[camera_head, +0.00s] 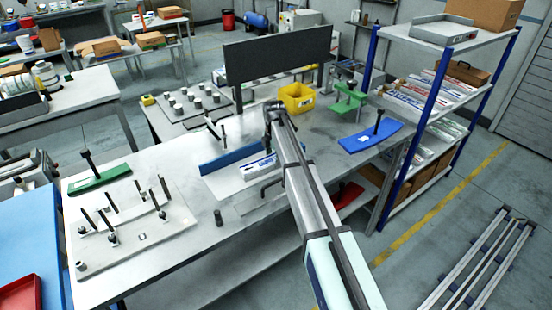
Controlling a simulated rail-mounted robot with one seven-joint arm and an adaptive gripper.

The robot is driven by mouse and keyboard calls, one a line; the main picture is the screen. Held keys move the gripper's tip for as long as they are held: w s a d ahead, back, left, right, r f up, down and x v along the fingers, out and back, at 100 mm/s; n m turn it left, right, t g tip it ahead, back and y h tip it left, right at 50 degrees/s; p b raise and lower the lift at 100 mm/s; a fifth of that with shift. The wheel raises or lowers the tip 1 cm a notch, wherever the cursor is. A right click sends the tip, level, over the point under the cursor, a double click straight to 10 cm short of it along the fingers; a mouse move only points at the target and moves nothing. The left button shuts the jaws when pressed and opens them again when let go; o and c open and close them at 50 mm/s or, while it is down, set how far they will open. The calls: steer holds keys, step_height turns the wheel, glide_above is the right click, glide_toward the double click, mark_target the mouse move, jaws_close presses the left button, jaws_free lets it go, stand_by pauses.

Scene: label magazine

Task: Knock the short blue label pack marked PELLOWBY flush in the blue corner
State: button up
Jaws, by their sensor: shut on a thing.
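A white and blue label pack (257,168) lies beside the long blue wall (236,150) on a pale plate (226,187) in the middle of the bench. Its lettering is too small to read. My arm reaches in from the bottom right, and its dark end stands over the pack's right end. My gripper (270,148) points down there and is shut on the pack; its fingertips are mostly hidden. I cannot tell whether the pack touches the blue wall, and the corner is partly covered by my arm.
A yellow bin (297,98) stands behind my arm. A dark upright panel (278,55) rises at the back. A blue curved piece (370,137) lies to the right, a pegged plate (130,222) to the left. A dark bar handle (270,187) stands in front of the pack.

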steer(key=shift+w, duration=0.1)
stand_by(0.6)
steer(key=shift+w+d, duration=0.4)
steer(key=shift+d, duration=0.2)
steer(key=shift+w+d, duration=0.4)
steer(key=shift+d, duration=0.2)
steer(key=shift+s+a, duration=0.9)
steer(key=shift+a, duration=0.3)
steer(key=o, duration=1.6)
